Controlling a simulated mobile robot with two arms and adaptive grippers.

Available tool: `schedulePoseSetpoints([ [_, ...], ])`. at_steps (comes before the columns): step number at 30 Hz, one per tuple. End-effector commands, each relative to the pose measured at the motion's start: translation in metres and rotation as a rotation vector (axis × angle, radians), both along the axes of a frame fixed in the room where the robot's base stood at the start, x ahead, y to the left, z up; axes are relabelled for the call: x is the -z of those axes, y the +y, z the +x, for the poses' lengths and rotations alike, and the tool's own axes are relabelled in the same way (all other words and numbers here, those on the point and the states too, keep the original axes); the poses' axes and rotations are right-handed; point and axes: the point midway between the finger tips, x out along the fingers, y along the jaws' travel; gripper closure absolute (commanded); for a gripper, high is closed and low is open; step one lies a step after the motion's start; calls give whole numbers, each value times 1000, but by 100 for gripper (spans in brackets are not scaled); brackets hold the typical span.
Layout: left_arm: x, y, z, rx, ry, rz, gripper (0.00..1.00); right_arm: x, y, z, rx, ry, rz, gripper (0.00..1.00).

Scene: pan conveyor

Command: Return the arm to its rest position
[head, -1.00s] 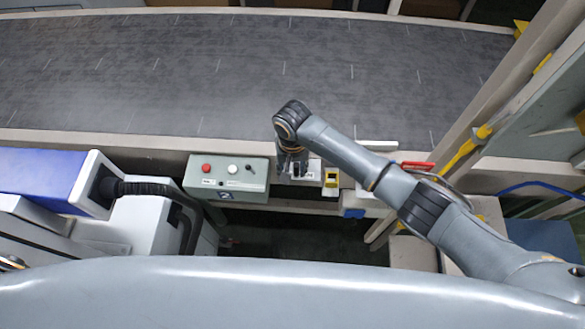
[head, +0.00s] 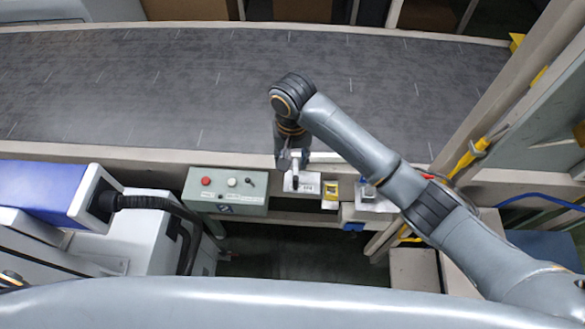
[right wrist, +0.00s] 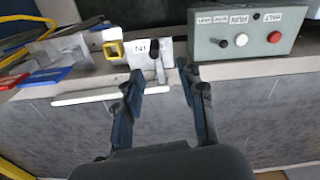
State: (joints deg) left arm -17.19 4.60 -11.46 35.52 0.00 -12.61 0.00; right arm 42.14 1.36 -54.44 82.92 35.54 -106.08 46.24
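My right gripper (head: 293,160) hangs downward at the near edge of the conveyor, close to a white switch box with a black lever (head: 298,182). In the right wrist view, the two dark fingers of the right gripper (right wrist: 162,74) are apart, with nothing between their pads. The black lever (right wrist: 156,62) of the white box shows beyond the fingertips, and I see no contact. My right arm (head: 365,150) reaches in from the right over the conveyor edge. My left gripper is not in view.
The grey conveyor belt (head: 130,85) is empty where seen. A grey-green control box (head: 227,192) with red and white buttons is left of the gripper. A yellow-framed switch (head: 331,190) is on the right. Beige and yellow posts (head: 495,110) stand near my right arm.

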Motion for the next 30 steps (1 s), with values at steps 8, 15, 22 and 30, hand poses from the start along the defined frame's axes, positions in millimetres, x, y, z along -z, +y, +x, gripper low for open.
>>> schedulePoseSetpoints([
  [8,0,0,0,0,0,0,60,-8,0,0,0,0,0,61],
  [15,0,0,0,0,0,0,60,-8,0,0,0,1,0,61],
  [22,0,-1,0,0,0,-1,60,-5,1,-4,-6,3,13,61],
  [30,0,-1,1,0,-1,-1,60,24,-3,-57,-60,-19,222,61],
])
